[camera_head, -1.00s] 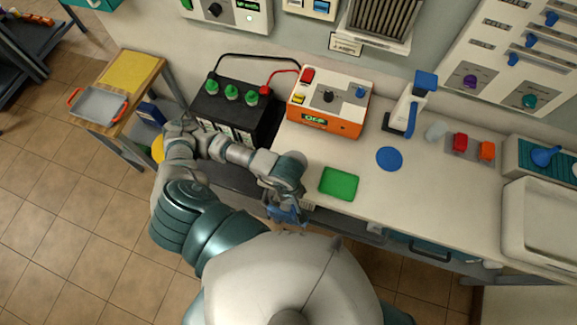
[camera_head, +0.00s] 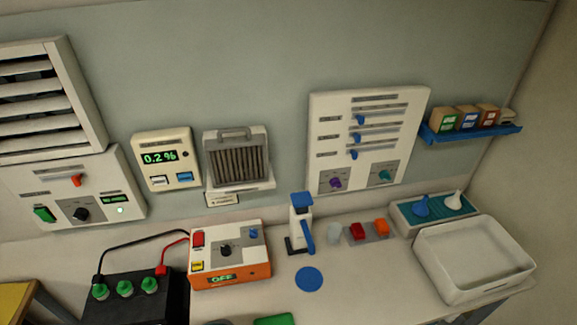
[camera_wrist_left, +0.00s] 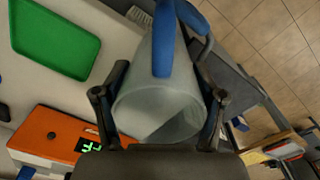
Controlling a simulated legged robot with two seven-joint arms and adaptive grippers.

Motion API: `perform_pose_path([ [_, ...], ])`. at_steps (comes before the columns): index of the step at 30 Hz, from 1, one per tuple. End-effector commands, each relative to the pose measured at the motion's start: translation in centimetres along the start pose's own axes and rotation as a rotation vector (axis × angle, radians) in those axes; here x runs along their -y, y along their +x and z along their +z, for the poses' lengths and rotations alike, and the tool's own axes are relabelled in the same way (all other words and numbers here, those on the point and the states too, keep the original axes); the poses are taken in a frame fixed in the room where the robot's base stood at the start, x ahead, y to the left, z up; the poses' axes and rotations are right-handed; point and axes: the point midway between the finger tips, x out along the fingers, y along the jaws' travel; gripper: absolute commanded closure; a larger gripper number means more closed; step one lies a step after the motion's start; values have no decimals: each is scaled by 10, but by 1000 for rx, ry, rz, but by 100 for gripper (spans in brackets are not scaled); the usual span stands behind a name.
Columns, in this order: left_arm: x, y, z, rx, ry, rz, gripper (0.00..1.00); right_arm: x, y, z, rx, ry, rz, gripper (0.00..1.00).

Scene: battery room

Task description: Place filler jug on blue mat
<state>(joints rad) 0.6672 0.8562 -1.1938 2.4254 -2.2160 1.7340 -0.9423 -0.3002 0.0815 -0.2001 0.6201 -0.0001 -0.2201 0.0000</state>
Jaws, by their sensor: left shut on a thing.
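The filler jug (camera_wrist_left: 160,95) is a grey translucent vessel with a blue handle, seen close up in the left wrist view. My left gripper (camera_wrist_left: 160,110) is shut on it, one finger on each side. The jug is held near the front edge of the bench, beside the green tray (camera_wrist_left: 58,36). The blue mat (camera_head: 309,279) is a flat round disc lying bare on the bench in the head view. Neither the jug nor my left gripper can be made out in the head view. My right gripper is in neither view.
A white and blue device (camera_head: 300,225) stands just behind the mat. The orange charger (camera_head: 230,256) and black battery (camera_head: 130,299) are to its left. Red and orange blocks (camera_head: 367,230) and a white basin (camera_head: 474,262) are to its right. Bench around the mat is clear.

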Motion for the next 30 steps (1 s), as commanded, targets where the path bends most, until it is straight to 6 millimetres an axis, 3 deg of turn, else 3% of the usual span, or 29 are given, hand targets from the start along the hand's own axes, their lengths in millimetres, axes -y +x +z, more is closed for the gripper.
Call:
perform_pose_path([
  [7, -52, -11, -69, -3, 293, 4, 90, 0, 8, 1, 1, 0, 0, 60],
  [15, -107, -54, -140, 6, 645, 5, 90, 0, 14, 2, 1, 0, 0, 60],
  [22, -125, -79, -165, 9, 787, 2, 90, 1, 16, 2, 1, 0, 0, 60],
  [30, -127, -81, -167, 12, 805, 1, 90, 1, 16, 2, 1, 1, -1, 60],
])
